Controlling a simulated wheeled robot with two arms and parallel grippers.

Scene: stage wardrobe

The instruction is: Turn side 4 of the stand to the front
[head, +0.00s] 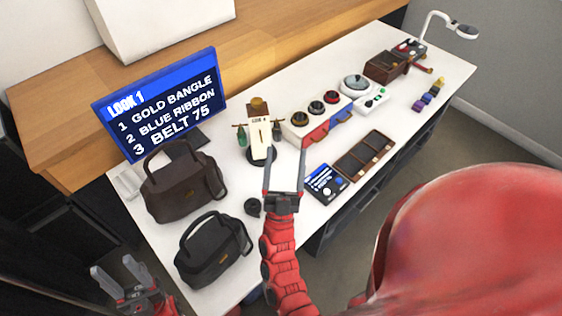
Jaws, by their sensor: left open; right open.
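The stand (260,137) is a white upright block on a round dark base, near the middle of the white table. My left gripper (112,268) is open and empty at the lower left, beside the table's edge.
A screen (162,103) lists look items behind a brown bag (182,188); a black bag (212,250) stands nearer. A black round item (252,206) lies in front.

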